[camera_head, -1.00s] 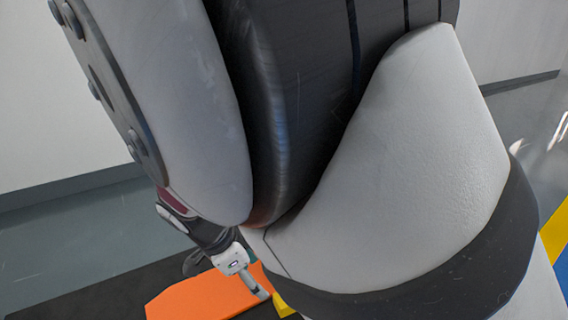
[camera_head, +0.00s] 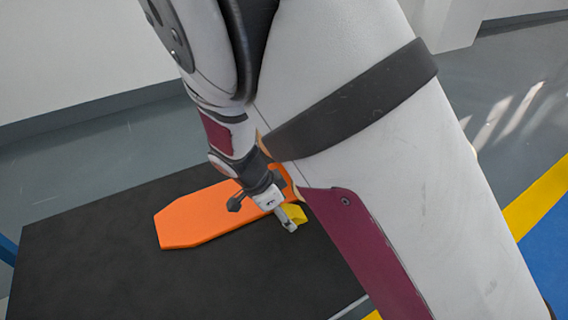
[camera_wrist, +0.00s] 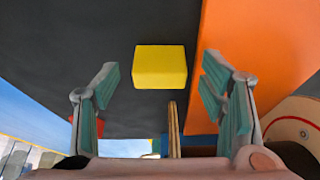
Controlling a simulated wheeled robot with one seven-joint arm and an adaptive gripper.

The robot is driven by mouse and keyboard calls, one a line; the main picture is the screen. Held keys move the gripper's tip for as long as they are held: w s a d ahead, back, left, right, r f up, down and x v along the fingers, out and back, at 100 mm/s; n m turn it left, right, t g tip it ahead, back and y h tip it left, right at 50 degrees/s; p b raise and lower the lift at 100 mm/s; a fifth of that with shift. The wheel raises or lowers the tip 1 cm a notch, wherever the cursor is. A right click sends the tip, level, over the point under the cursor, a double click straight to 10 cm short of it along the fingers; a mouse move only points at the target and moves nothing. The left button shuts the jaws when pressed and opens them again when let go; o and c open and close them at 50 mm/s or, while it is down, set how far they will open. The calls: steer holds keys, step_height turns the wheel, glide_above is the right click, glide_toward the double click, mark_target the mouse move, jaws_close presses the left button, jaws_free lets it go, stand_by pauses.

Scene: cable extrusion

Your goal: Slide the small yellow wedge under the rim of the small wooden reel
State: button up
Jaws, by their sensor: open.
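The yellow wedge (camera_wrist: 160,67) lies on a dark surface in the wrist view, ahead of my fingers and centred between them. In the head view the wedge (camera_head: 296,212) shows partly behind my gripper (camera_head: 286,217). My gripper (camera_wrist: 165,100) is open, with its green-padded fingers apart and nothing between them.
A flat orange piece (camera_head: 205,215) lies on the black tabletop (camera_head: 110,262); it also borders my right finger in the wrist view (camera_wrist: 255,45). A thin wooden strip (camera_wrist: 173,130) stands below the wedge in the picture. The tabletop's near left part is clear.

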steer(key=shift+f, duration=0.25)
